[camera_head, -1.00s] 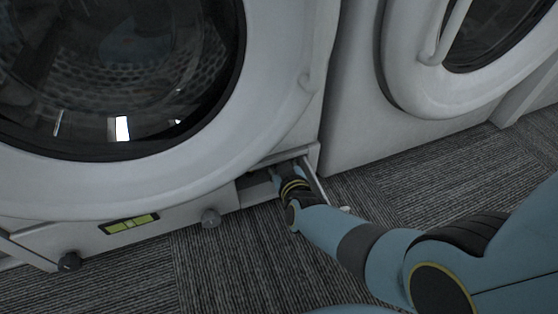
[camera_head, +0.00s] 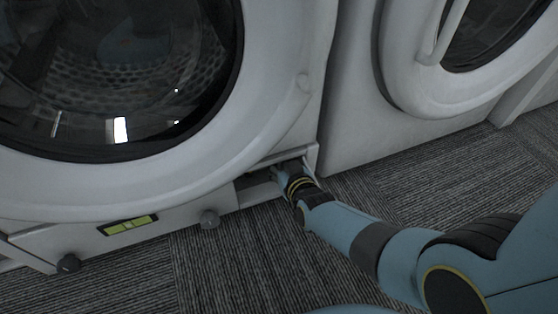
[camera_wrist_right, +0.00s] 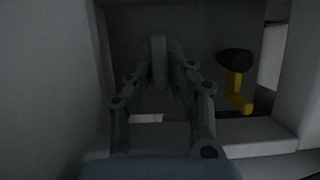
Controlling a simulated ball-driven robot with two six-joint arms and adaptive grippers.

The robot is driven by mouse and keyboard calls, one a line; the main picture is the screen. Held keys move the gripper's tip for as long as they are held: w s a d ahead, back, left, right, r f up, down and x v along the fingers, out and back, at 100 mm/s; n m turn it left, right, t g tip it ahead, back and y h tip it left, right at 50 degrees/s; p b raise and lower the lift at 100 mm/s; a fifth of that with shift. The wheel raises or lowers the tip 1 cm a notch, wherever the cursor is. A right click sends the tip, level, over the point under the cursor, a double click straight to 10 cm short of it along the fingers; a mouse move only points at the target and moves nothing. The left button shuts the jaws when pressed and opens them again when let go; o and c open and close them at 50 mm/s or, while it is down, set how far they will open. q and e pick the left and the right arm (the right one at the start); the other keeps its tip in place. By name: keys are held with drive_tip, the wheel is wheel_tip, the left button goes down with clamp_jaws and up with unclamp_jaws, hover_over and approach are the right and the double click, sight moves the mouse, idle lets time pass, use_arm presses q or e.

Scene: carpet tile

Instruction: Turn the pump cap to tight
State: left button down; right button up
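The pump cap (camera_wrist_right: 159,62) is a dark grey disc with a raised upright grip bar, inside the dark recess in the right wrist view. My right gripper (camera_wrist_right: 161,72) has its two fingers on either side of the bar. The fingertips are lost in shadow, so whether they touch the bar is unclear. In the head view my right gripper (camera_head: 281,173) reaches into the opening at the lower right corner of the white washer (camera_head: 285,120), and the cap is hidden there. My left gripper is not in view.
A yellow drain hose (camera_wrist_right: 237,88) with a black end sits right of the cap. White walls frame the opening closely. A second white machine (camera_head: 355,130) stands to the right. Grey carpet (camera_head: 240,270) in front is clear.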

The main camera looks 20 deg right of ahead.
drive_tip(key=shift+o, duration=1.2)
